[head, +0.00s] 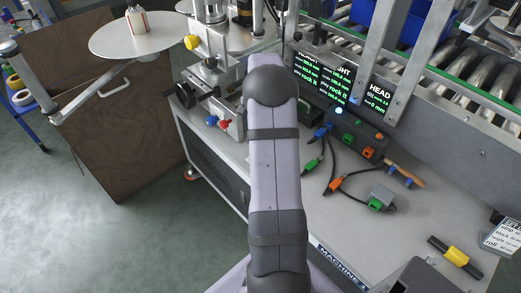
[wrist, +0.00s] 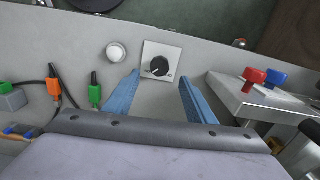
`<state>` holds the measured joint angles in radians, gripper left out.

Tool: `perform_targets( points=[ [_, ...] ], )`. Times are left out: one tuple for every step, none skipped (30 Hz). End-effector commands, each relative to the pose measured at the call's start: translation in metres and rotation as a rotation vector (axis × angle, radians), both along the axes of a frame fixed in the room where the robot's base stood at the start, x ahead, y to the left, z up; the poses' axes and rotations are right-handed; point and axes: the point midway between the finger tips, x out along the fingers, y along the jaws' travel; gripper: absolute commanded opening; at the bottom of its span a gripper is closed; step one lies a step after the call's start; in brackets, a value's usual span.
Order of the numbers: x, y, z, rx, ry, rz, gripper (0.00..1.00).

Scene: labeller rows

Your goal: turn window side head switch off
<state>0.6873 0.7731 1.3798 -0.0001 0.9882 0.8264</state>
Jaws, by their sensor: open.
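A round black rotary switch (wrist: 158,67) sits on a square pale plate on the grey panel in the wrist view. Small markings ring the knob, too small to read, so I cannot tell its setting. My gripper (wrist: 159,78) is open, with its two blue fingers apart on either side of the lower part of the plate. The fingers do not appear to touch the knob. In the head view my arm hides the gripper and this switch.
A round white button (wrist: 116,52) is left of the switch. Green (wrist: 95,92) and orange (wrist: 53,88) plugs with cables lie further left. A metal block with red (wrist: 254,76) and blue (wrist: 276,79) knobs stands at right. Display screens (head: 340,78) stand behind the bench.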

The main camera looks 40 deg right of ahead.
Motion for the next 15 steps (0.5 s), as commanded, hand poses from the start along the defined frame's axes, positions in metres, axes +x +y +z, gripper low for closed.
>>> perform_targets(
  points=[
    [0.000,0.000,0.000,0.001,0.001,-0.025,0.50],
    [0.000,0.000,0.000,0.001,0.001,-0.038,0.50],
    [0.000,0.000,0.000,0.001,0.001,-0.048,0.50],
    [0.000,0.000,0.000,0.001,0.001,-0.055,0.50],
    [0.000,0.000,0.000,0.001,0.001,-0.059,0.50],
    [0.000,0.000,0.000,0.001,0.001,-0.061,0.50],
    [0.000,0.000,0.000,0.001,0.001,-0.061,0.50],
    [0.000,0.000,-0.001,0.001,0.001,-0.061,0.50],
    [0.000,0.000,-0.003,0.001,0.001,-0.060,0.50],
    [-0.001,0.001,-0.004,0.002,0.002,-0.060,0.50],
    [-0.001,0.001,-0.006,0.002,0.002,-0.060,0.50],
    [-0.001,0.001,-0.009,0.002,0.002,-0.059,0.50],
    [-0.001,0.001,-0.012,0.002,0.002,-0.059,0.50],
    [-0.001,0.001,-0.015,0.002,0.002,-0.059,0.50],
    [-0.001,0.001,-0.020,0.002,0.003,-0.059,0.50]
  ],
)
